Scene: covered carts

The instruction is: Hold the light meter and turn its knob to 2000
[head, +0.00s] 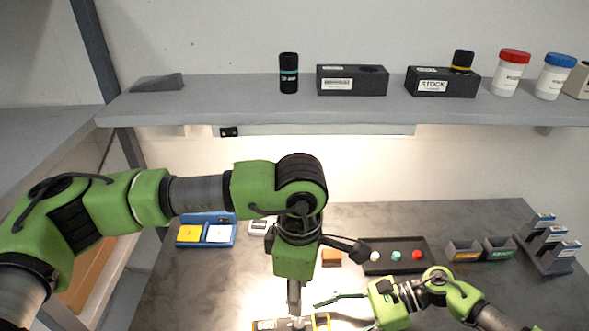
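The light meter (321,320), yellow and black with a display, lies at the bottom edge of the head view and is partly cut off. My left gripper (294,308) points straight down over the middle of the meter. It is seen edge-on, so its opening does not show; the knob is hidden or too small to make out, and contact is unclear. My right gripper (325,310) comes in from the right at the meter's right end. Its two fingers are spread apart, one behind the other; the nearer one overlaps the meter's end in view.
Behind are a blue tray (221,242) with yellow and white pads, a dark tray (430,268) with several coloured knobs, grey bins (463,252) and a rack (550,262). A grey shelf (230,107) with bottles and black blocks crosses above. Free tabletop lies at right.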

